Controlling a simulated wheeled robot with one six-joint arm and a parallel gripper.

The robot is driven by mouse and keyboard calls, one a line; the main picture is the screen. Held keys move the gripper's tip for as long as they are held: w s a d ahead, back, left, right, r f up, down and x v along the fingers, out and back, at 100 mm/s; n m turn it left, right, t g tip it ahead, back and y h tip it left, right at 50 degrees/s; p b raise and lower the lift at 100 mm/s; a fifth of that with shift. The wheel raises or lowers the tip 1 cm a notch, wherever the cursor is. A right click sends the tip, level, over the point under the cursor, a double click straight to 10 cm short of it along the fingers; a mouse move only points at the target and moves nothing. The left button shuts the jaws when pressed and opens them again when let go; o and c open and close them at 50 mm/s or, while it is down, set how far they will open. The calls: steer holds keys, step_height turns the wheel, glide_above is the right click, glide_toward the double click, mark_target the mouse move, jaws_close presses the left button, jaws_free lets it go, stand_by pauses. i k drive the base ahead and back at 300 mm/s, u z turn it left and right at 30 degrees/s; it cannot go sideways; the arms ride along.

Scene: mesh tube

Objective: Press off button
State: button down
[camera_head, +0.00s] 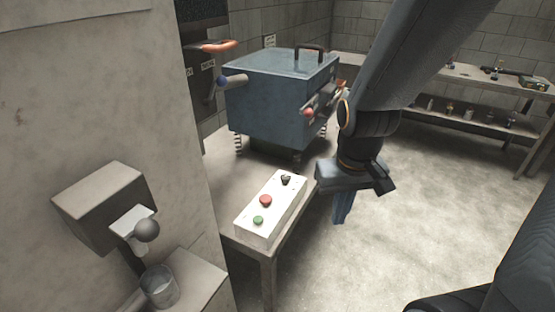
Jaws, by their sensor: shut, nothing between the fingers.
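A white control box (281,207) sits on a table near the middle of the head view. It has a red button (265,200) in its middle, a green button (258,220) at the near end and a black knob (286,180) at the far end. No label telling which is the off button can be read. My gripper (341,213) is shut and empty. It points down to the right of the box, apart from it, past the table's right edge in the picture.
A blue metal machine (272,100) with a top handle stands on the table (221,170) behind the box. A shelf bench (440,118) stands at the back right. The floor (420,220) between is clear.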

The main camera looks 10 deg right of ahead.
mark_target(265, 199)
steer(key=u, duration=1.1)
steer(key=i, duration=0.35)
steer(key=z, duration=1.15)
